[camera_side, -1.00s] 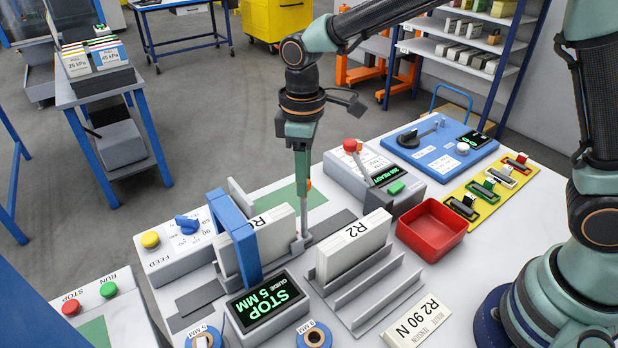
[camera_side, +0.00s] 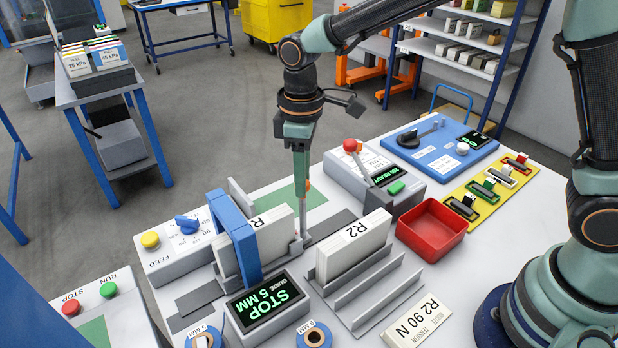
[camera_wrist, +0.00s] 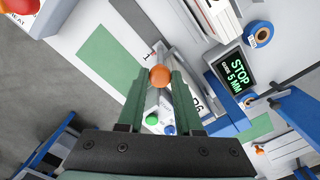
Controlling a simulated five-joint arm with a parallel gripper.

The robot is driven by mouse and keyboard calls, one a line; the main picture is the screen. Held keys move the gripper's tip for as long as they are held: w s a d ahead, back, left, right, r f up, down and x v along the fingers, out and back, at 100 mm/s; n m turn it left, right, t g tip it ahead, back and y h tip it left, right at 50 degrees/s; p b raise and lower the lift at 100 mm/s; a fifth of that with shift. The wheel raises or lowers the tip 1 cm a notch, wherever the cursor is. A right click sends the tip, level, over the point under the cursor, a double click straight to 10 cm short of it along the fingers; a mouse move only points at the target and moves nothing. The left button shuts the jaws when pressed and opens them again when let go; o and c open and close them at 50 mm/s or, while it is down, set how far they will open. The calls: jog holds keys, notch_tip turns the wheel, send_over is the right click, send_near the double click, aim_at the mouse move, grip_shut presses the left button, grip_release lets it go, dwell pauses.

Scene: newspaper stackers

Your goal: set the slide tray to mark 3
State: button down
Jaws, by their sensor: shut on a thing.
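My gripper (camera_side: 302,185) points straight down at the right end of the paper stack lettered R (camera_side: 275,233). In the wrist view its fingers (camera_wrist: 160,84) are shut on an orange ball-shaped knob (camera_wrist: 160,76). The knob (camera_side: 308,185) shows partly behind a finger in the side view. A slim upright post (camera_side: 303,222) stands below, beside the stack. Which part is the slide tray is hard to tell; the grey metal under the stack may belong to it. I cannot make out a mark 3.
A display (camera_side: 265,303) reads STOP, GUIDE 5 MM. A second stack, R2 (camera_side: 352,245), stands in a grey rack at right. A red-balled lever (camera_side: 351,146) and a red bin (camera_side: 432,230) are nearby.

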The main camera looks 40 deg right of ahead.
jog(key=a, duration=0.7)
jog(key=shift+a, duration=0.4)
jog(key=c, duration=0.6)
grip_release()
jog(key=shift+r, duration=0.1)
notch_tip(320, 180, up, 12)
